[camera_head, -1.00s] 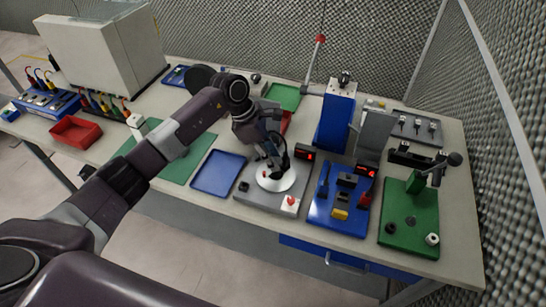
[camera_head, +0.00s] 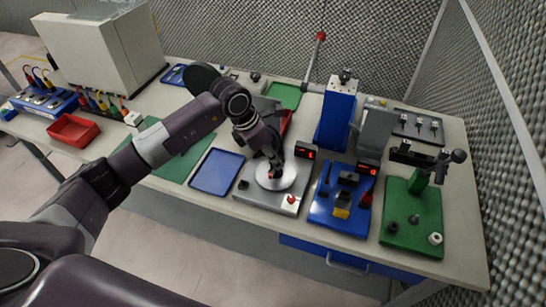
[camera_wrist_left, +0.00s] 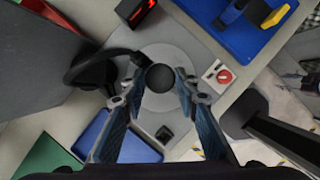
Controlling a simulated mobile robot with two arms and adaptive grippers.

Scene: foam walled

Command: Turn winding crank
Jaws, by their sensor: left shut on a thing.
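A grey base plate (camera_head: 250,197) on the workbench carries a round pale disc (camera_head: 288,180), the winding crank's wheel. The disc also shows in the wrist view (camera_wrist_left: 150,112). A black ball knob (camera_wrist_left: 160,78) stands over the disc in the wrist view. My left gripper (camera_head: 273,172) comes down over the disc, with its fingers (camera_wrist_left: 158,84) on both sides of the knob, shut on it. In the head view the fingers hide most of the knob. My right gripper is not in view.
A small red-lit display (camera_head: 305,150) and a red knob (camera_head: 291,199) sit at the base plate's edges. A blue tray (camera_head: 216,172) lies to the left. A blue board (camera_head: 335,215) and a green board (camera_head: 410,225) stand to the right. A tall blue block (camera_head: 337,118) stands behind.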

